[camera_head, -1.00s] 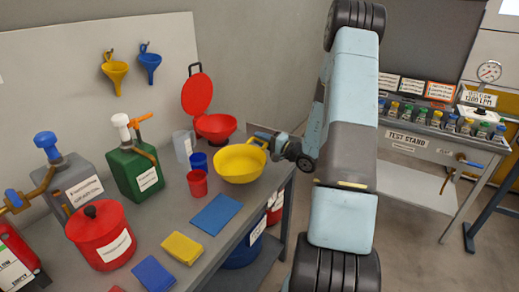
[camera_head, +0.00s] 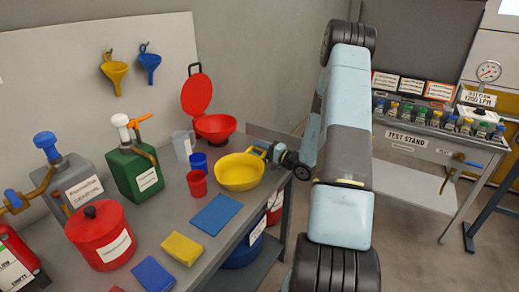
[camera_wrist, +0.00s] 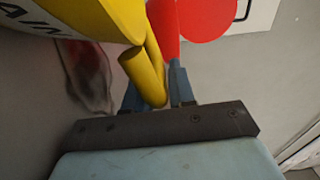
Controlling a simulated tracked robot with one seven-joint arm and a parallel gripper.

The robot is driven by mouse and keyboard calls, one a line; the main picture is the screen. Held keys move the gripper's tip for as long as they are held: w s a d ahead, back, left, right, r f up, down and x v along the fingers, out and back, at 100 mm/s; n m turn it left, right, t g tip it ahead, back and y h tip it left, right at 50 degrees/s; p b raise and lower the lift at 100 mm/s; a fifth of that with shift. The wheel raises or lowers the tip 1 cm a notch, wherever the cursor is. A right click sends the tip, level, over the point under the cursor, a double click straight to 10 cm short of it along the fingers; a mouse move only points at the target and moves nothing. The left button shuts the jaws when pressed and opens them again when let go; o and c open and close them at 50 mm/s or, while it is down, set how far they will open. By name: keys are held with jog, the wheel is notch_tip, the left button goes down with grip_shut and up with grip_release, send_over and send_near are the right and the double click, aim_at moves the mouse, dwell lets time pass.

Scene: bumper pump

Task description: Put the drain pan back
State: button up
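The drain pan is a round yellow pan (camera_head: 238,173) at the right end of the grey bench, in the head view. Its handle points to the back right. My gripper (camera_head: 268,150) is at that handle. In the wrist view, my gripper (camera_wrist: 155,92) has a finger on either side of the yellow handle (camera_wrist: 146,72), and part of the lettered pan wall (camera_wrist: 85,15) shows at the top left. The pan looks level, at or just above the bench top; I cannot tell if it touches.
A red lidded funnel (camera_head: 215,126) stands behind the pan. A blue cloth (camera_head: 216,213) lies in front on the bench (camera_head: 185,212). A test stand (camera_head: 412,139) is on the right.

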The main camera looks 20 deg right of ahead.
jog(key=o, duration=0.4)
jog(key=shift+c, duration=0.2)
jog(key=v, duration=1.1)
jog(key=shift+s+d+r, duration=0.1)
jog(key=shift+s+d, duration=0.1)
jog(key=shift+s, duration=0.15)
jog(key=s+a+r+n+g+y, duration=0.1)
jog(key=s+a+r+n+g, duration=0.35)
jog(key=a+r+g, duration=0.45)
jog(key=s+a+r+n+g+y, duration=0.2)
jog(key=s+a+r+n+g, duration=0.25)
jog(key=a+r, duration=0.5)
jog(key=s+a+r+n+t+h, duration=0.1)
jog(key=s+r+h, duration=0.5)
jog(key=s, duration=0.2)
jog(key=s+a+r+n+t+h, duration=0.1)
jog(key=s+r+t+h, duration=0.1)
jog(key=s+r+h, duration=0.3)
jog(key=shift+s+r+h, duration=0.35)
jog(key=shift+s+h, duration=0.45)
jog(key=shift+s, duration=1.2)
